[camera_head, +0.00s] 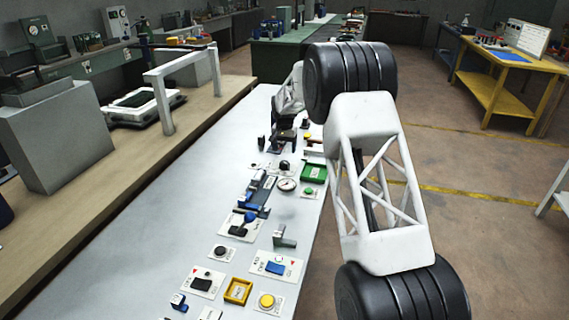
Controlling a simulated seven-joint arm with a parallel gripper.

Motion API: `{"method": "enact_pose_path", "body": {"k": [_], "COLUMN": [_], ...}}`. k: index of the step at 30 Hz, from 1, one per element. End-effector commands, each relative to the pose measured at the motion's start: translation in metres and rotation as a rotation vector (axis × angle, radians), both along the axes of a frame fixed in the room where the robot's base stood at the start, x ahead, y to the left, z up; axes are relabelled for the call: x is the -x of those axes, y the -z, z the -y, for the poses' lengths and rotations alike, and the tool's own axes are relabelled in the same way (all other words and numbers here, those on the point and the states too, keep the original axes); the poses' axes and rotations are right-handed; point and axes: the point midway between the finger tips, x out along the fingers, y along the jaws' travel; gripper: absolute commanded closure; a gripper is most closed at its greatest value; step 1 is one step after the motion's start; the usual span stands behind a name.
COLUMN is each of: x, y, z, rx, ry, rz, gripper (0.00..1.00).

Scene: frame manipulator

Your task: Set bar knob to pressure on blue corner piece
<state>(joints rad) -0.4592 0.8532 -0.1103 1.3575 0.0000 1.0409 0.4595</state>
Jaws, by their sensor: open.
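My gripper (283,142) is at the far end of the white table, pointing down with its dark fingers apart. It is small and partly blurred in this view. A blue angled piece (256,209) that may be the blue corner piece lies in the middle of the table, nearer than my gripper. Another small blue piece (178,300) lies at the front left. A round white gauge (287,184) lies just beyond the blue angled piece. A black knob (285,165) on a white plate is close below my gripper in the picture. I cannot tell which part is the bar knob.
The white table (160,250) is clear along its left side. A green tray (313,173), a grey bracket (284,237), a blue switch (275,267), a yellow frame (237,291) and a yellow button (267,300) crowd its right side. My arm covers part of the right edge.

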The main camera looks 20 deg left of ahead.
Motion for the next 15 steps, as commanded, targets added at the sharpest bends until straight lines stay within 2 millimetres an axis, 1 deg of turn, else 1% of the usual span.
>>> {"method": "enact_pose_path", "body": {"k": [8,11,15], "x": [0.000,0.000,0.001], "y": [0.003,0.008,0.021], "z": [0.000,0.000,0.000], "rx": [0.000,0.000,0.001], "ry": [0.000,0.000,0.000], "rz": [0.000,-0.001,-0.002], "gripper": [0.27,0.27,0.27]}}
